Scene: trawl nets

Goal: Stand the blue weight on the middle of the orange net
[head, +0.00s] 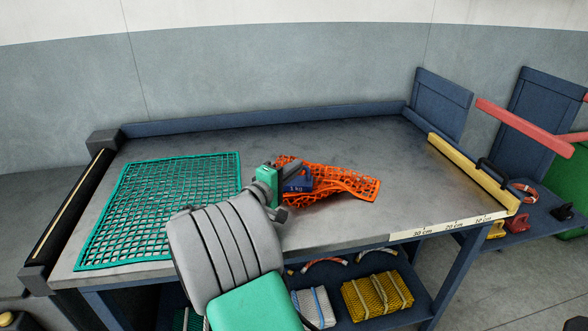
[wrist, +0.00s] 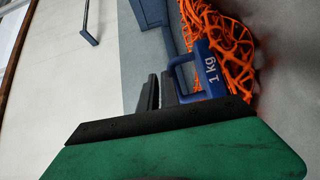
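The blue weight (head: 297,185), marked 1 kg, is upright at the left part of the crumpled orange net (head: 345,184). I cannot tell whether it touches the net. My gripper (head: 287,172) reaches it from the left. In the wrist view the weight (wrist: 209,72) shows its looped handle right by the two dark fingers of my gripper (wrist: 160,88), with the orange net (wrist: 228,45) beyond. The fingers are close together and partly overlap the handle. Whether they grip the bar is hidden.
A green net (head: 165,205) lies flat on the left of the grey table (head: 400,165). A yellow bar with a black handle (head: 470,172) stands along the right edge. The table behind and right of the orange net is clear. Folded nets (head: 377,294) lie on the lower shelf.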

